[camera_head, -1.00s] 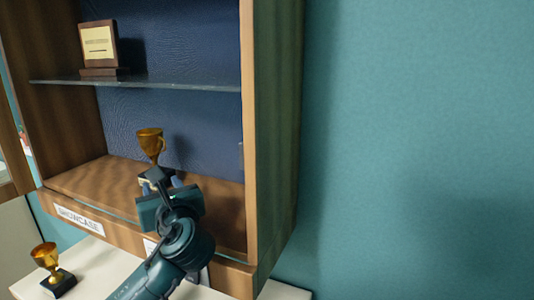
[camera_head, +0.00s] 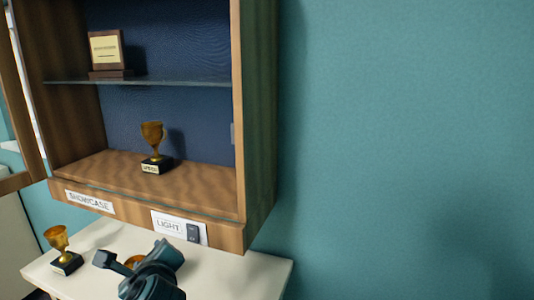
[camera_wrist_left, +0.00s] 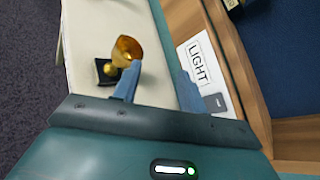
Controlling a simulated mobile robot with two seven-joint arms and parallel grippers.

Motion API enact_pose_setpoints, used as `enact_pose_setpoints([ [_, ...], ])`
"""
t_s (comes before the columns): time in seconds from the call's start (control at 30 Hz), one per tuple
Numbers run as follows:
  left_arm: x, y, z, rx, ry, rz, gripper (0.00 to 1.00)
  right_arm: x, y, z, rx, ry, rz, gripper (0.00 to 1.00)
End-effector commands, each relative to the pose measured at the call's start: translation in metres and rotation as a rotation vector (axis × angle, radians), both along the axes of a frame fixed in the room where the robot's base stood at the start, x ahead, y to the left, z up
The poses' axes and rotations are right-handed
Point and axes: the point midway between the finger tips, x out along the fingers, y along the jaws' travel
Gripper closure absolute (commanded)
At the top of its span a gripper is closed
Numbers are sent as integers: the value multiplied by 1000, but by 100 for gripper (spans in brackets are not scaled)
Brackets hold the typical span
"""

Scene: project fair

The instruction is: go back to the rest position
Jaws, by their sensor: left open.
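My left gripper (camera_head: 145,266) is low in the head view, over the white table below the showcase. In the left wrist view its two blue fingers (camera_wrist_left: 160,78) stand apart with nothing between them. A gold trophy cup (camera_head: 152,142) on a black base stands upright on the showcase's lower wooden shelf, clear of the gripper. Part of its dark base shows at the top edge of the wrist view. My right gripper is not in view.
Another gold trophy (camera_head: 61,248) stands on the white table (camera_head: 222,272). An orange object (camera_head: 133,261), mostly hidden, is behind my left gripper. A plaque (camera_head: 106,52) stands on the glass shelf. The showcase door (camera_head: 18,110) is open at left; a light switch (camera_head: 193,233) is on its front.

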Motion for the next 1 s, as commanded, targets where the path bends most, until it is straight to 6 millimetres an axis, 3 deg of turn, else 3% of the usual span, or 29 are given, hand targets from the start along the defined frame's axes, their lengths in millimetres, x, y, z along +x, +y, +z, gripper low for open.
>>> enact_pose_setpoints([
  [0.1, -37, -6, -55, -333, 30, 92, 58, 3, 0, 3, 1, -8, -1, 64],
  [0.3, -125, -16, -136, -960, 72, 460, 58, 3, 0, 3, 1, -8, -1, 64],
  [0.5, -207, -21, -176, -1369, 67, 912, 58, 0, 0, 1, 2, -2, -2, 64],
  [0.73, -282, -24, -193, -1614, 6, 1405, 58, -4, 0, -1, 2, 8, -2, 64],
  [1.0, -240, -49, -217, -1812, -44, 1170, 58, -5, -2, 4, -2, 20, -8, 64],
])
